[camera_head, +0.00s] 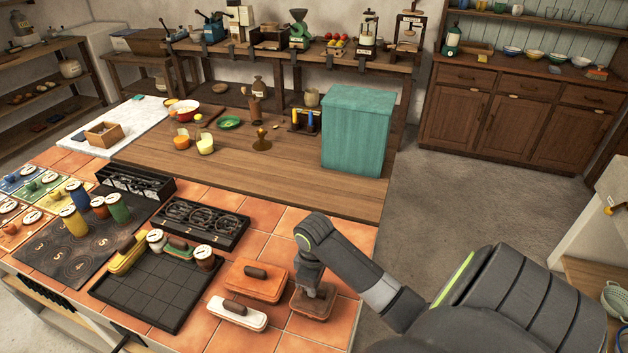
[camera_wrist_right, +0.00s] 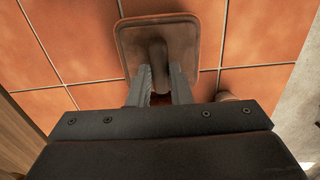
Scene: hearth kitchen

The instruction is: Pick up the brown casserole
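The brown casserole (camera_head: 312,304) is a small rectangular lidded dish at the front right of the tiled counter. It appears level and resting on the tiles. In the right wrist view, its lid (camera_wrist_right: 184,36) and dark handle (camera_wrist_right: 157,52) show at top centre. My right gripper (camera_head: 316,287) points down over it. In the wrist view, the gripper's fingers (camera_wrist_right: 161,72) lie close against both sides of the handle, with little gap, and look shut on it. The handle is hidden by the gripper in the head view. My left gripper is not in view.
An orange casserole (camera_head: 256,283) and a white one (camera_head: 237,314) stand just left of the brown one. A black gridded tray (camera_head: 150,295) lies further left. A black burner rack (camera_head: 200,223) is behind. A teal box (camera_head: 356,135) stands on the wooden top. Bare tiles lie behind the casserole.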

